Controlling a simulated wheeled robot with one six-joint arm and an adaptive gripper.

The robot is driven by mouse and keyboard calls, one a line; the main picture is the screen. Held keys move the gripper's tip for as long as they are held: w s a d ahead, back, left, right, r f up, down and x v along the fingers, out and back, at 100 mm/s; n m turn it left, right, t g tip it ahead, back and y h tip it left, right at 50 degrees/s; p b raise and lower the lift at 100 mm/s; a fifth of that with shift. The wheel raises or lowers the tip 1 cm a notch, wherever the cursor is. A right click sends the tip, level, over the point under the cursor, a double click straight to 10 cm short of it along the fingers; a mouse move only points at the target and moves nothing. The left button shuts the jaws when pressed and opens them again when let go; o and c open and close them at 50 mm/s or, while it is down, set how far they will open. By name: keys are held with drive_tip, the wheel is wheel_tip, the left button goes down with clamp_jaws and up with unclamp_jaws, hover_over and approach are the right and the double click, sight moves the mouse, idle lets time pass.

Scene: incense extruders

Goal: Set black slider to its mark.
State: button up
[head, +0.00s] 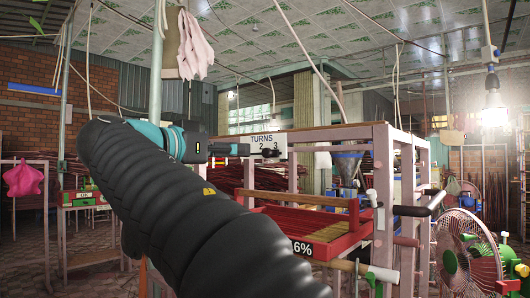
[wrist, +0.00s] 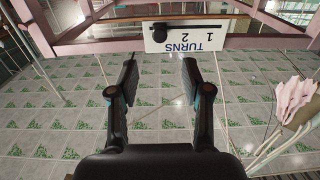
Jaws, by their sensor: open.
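The black slider (wrist: 160,31) is a dark knob on a thin dark rail across the white TURNS plate (wrist: 197,45). In the wrist view the plate appears upside down; 1 and 2 show, and the knob covers the spot beyond 2. In the head view the plate (head: 281,139) shows 2 and 3, with the dark knob (head: 268,153) near them; my gripper hides part of that area. My gripper (wrist: 160,68) is open and empty. The knob lies ahead of the gap between the fingertips, apart from them. Which mark is meant I cannot tell.
The plate hangs on a pinkish frame (head: 381,180). Below it are a red tray (head: 315,222) and a metal funnel (head: 347,168). A fan (head: 466,250) stands at the right. Pale cloth (wrist: 297,99) hangs at the side of the wrist view.

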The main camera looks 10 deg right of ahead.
sight(265, 152)
drive_tip(key=p+x, duration=0.1)
drive_tip(key=x, duration=1)
drive_tip(key=shift+d, duration=0.1)
clamp_jaws()
